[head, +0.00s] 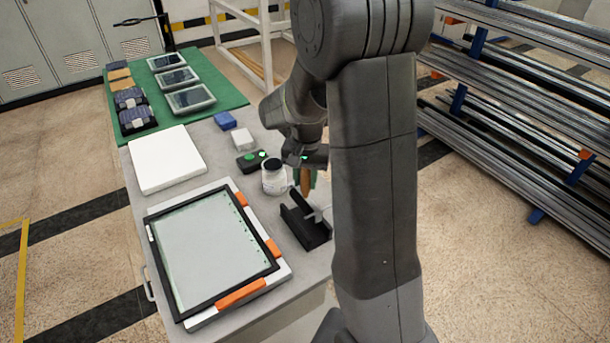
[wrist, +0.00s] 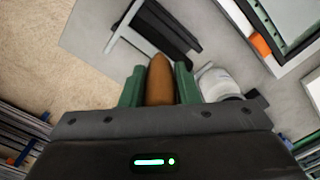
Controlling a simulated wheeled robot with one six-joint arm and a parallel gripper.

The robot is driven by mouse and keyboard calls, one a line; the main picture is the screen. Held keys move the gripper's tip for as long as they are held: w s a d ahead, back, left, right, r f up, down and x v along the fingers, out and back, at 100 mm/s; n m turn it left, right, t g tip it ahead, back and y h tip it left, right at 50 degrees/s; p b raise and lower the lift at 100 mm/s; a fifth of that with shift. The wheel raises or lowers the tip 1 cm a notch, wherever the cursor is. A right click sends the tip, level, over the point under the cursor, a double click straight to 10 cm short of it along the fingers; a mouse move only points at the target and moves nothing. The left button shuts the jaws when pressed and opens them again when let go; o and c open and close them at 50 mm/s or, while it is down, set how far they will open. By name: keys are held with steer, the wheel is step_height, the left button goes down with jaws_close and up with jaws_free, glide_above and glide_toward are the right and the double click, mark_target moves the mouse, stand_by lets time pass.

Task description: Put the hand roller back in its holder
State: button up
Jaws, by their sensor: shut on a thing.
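The hand roller's brown wooden handle (wrist: 160,80) is between the two green fingers of my gripper (wrist: 159,88), which is shut on it. In the head view the handle (head: 306,181) shows below my wrist, partly hidden by my arm. The roller end cannot be made out. A black trough-like holder (head: 303,224) stands on the table just below and in front of my gripper.
A white jar (head: 274,178) with a dark lid stands close left of my gripper. A black-framed panel (head: 213,246) with orange clips lies left of the holder. A button box (head: 250,161) and white slab (head: 166,158) are further back. Metal racks (head: 520,120) stand right.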

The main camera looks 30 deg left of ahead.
mark_target(305, 197)
steer(key=shift+f+b, duration=2.2)
steer(key=shift+f, duration=1.15)
steer(key=shift+f+b, duration=0.4)
steer(key=shift+f, duration=0.2)
steer(key=o, duration=1)
steer(key=shift+c, duration=0.2)
step_height(305, 197, up, 14)
steer(key=shift+w+f, duration=0.1)
step_height(305, 197, down, 14)
steer(key=shift+r, duration=0.1)
steer(key=shift+r+p, duration=0.3)
steer(key=shift+r, duration=0.15)
